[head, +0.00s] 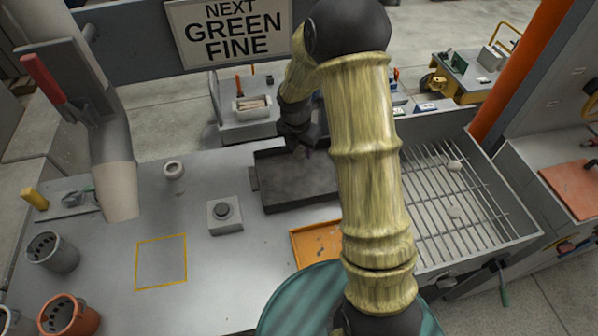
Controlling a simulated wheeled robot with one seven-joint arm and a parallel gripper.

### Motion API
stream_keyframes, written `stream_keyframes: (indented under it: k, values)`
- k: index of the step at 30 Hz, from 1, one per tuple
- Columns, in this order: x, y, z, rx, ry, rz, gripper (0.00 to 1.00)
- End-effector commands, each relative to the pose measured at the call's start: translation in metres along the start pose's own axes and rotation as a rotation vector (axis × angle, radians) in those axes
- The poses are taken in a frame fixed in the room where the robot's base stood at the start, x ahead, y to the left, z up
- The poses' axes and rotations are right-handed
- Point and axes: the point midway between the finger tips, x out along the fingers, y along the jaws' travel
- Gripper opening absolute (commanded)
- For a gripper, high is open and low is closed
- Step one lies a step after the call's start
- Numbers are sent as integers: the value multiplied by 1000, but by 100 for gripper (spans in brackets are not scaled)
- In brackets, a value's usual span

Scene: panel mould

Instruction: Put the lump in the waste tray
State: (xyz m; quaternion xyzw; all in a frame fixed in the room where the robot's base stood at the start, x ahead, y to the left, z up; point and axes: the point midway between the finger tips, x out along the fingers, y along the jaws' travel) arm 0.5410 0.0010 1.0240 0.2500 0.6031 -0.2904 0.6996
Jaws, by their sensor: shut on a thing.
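My gripper (304,149) points down over the back of a dark, shallow rectangular tray (270,192) on the grey bench. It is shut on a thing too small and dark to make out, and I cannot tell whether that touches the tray. Two pale lumps lie on a barred grate (425,205) at the right, one further back (454,165) and one nearer (455,212). An orange tray (312,242) lies in front of the dark tray, its right part hidden behind my arm. No label shows which tray is for waste.
A grey box with a round black button (224,216) and a small pale cup (174,170) stand left of the dark tray. A yellow outlined square (161,261) is empty. A pale spout (117,190) hangs over the left. A sign (232,32) reads "NEXT GREEN FINE".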

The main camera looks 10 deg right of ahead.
Motion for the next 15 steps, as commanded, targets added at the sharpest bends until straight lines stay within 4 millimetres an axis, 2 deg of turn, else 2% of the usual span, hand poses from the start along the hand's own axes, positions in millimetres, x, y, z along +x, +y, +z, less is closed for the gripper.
stream_keyframes:
  k: [8, 15]
  values:
    - [4, -1, 0, 1, 1, -1, 13]
    - [40, -1, -6, 0, 3, -5, 13]
